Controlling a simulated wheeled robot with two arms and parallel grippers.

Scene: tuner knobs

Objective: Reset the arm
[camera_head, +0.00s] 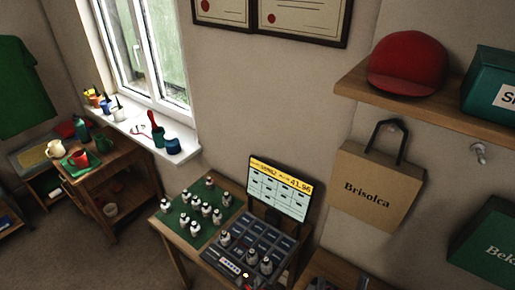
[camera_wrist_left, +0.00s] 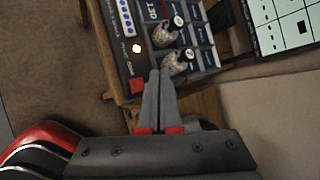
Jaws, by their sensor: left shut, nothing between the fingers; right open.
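My left gripper (camera_wrist_left: 157,72) is shut and empty in the left wrist view. Its dark fingertips are at the front edge of the dark control panel (camera_wrist_left: 205,55), near a red button (camera_wrist_left: 137,85) and a lit button (camera_wrist_left: 136,48). I cannot tell whether they touch it. Two knobs, an upper one (camera_wrist_left: 172,25) and a lower one (camera_wrist_left: 175,63), stand on the panel just beyond the tips. In the head view the panel (camera_head: 262,232) holds a few white-topped knobs (camera_head: 250,257). I cannot make out either gripper in the head view.
Several more knobs (camera_head: 194,202) stand on a green mat (camera_head: 176,216) left of the panel. A lit screen (camera_head: 279,188) stands behind the panel. A paper bag (camera_head: 375,185) hangs on the wall at right, under a shelf (camera_head: 440,117) with a red cap (camera_head: 407,65).

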